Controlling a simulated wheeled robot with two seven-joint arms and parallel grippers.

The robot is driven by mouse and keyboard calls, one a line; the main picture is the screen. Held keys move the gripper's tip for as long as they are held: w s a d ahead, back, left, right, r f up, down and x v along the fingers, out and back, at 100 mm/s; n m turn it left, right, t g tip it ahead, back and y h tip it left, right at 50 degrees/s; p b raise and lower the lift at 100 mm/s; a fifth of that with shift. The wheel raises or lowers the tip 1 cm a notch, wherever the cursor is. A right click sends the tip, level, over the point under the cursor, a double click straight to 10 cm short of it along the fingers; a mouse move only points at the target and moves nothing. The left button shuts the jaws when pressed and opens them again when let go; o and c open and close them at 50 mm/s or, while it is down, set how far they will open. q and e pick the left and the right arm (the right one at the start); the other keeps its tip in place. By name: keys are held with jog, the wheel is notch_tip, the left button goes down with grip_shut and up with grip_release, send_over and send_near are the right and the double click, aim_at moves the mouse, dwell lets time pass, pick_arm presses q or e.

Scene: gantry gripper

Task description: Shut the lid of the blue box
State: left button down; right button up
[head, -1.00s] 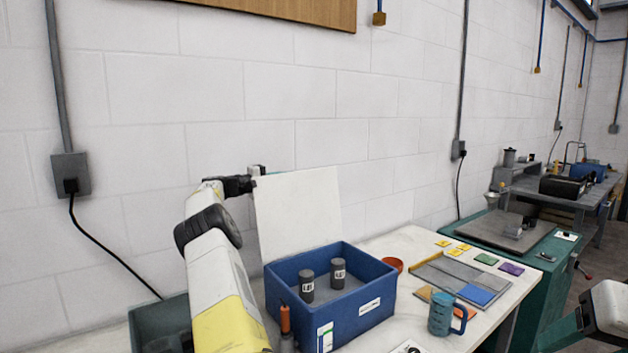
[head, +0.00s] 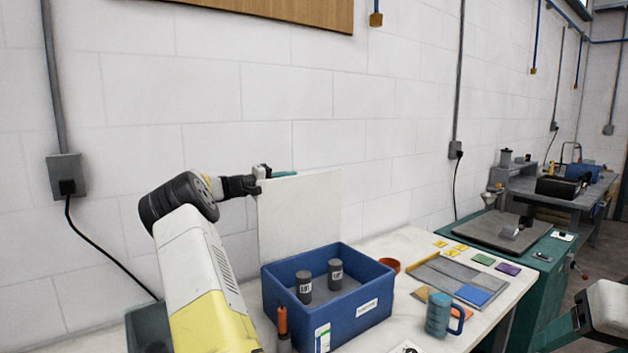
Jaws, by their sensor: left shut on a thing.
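The blue box (head: 345,325) stands on the white table with its top open. Two dark cylinders (head: 304,287) with white labels stand inside it. Its pale lid (head: 300,215) is raised nearly upright at the box's back side. My left gripper (head: 266,173) is at the lid's top left corner, shut on the lid's edge; the fingertips are partly hidden. My right arm shows only in part at the lower right edge, and its gripper is out of view.
A teal mug (head: 438,315), an orange-red cup (head: 390,265) and a grey tray (head: 455,276) with coloured tiles are right of the box. An orange-handled tool (head: 283,322) stands at the box's front left. The white wall is close behind the lid.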

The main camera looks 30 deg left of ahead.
pick_arm(q)
jog(key=s+d+m, duration=0.1)
jog(key=d, duration=0.1)
jog(key=s+d+m, duration=0.1)
jog(key=d, duration=0.1)
jog(key=s+d+m, duration=0.1)
jog(key=s+d, duration=0.1)
jog(key=d, duration=0.1)
jog(key=shift+f, duration=0.4)
jog(key=shift+s+d+f, duration=0.1)
jog(key=shift+s+d, duration=0.15)
jog(key=shift+d, duration=0.25)
jog(key=shift+s+d+f, duration=0.1)
jog(key=shift+s+d, duration=0.1)
jog(key=shift+d, duration=0.3)
jog(key=c, duration=1.5)
grip_release()
jog(key=shift+o, duration=0.2)
jog(key=shift+r, duration=0.1)
jog(key=shift+v, duration=3.85)
